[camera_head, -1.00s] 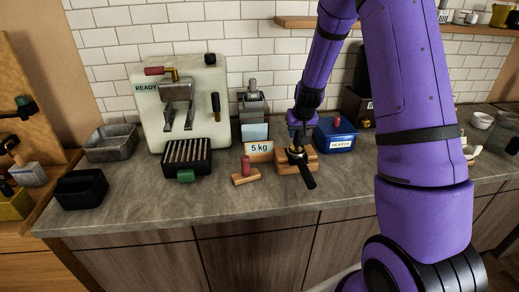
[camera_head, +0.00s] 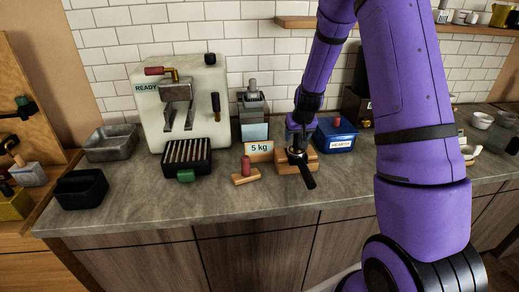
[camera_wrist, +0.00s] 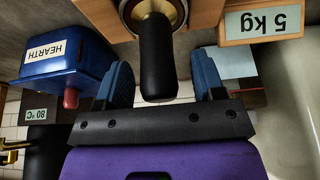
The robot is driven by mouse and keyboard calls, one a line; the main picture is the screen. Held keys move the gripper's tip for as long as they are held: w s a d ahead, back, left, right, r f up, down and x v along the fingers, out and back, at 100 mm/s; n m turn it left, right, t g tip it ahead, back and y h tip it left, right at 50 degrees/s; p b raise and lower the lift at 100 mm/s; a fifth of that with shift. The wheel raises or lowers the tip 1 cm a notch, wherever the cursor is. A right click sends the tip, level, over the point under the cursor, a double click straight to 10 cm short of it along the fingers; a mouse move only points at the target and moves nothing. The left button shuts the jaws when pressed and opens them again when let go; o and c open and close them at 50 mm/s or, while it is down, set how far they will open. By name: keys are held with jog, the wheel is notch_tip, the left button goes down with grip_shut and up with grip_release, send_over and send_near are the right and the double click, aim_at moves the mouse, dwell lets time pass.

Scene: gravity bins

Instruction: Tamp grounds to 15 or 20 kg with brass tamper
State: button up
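The portafilter (camera_head: 308,179) lies on a wooden stand (camera_head: 283,162), its black handle sticking out towards the front. In the wrist view a thick black handle (camera_wrist: 157,60) rises from a round brass-and-dark ring (camera_wrist: 152,10); it looks like the brass tamper standing on the portafilter. My gripper (camera_wrist: 160,80) has its two blue fingers on either side of this handle, with a visible gap on each side, so it is open. The sign beside the stand reads "5 kg" (camera_head: 259,147); it also shows upside down in the wrist view (camera_wrist: 265,20). The grounds are hidden.
A blue box (camera_head: 335,135) is close on the right.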

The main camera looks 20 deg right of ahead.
jog(key=s+a+f+v, duration=0.1)
jog(key=a+v, duration=0.1)
jog(key=v, duration=0.9)
jog(key=s+a+v, duration=0.1)
jog(key=a+v, duration=0.1)
jog(key=v, duration=0.8)
jog(key=s+a+r+n, duration=0.1)
jog(key=s+a+r, duration=0.2)
jog(key=s, duration=0.5)
jog(key=s+a+r+n, duration=0.1)
jog(key=s+a+r, duration=0.2)
jog(key=s, duration=0.6)
jog(key=s+a+r+n+t+y, duration=0.1)
jog(key=s+a+r, duration=0.2)
jog(key=s, duration=0.5)
jog(key=shift+s+a+r, duration=0.2)
jog(key=shift+s+r, duration=0.05)
jog(key=shift+r, duration=0.05)
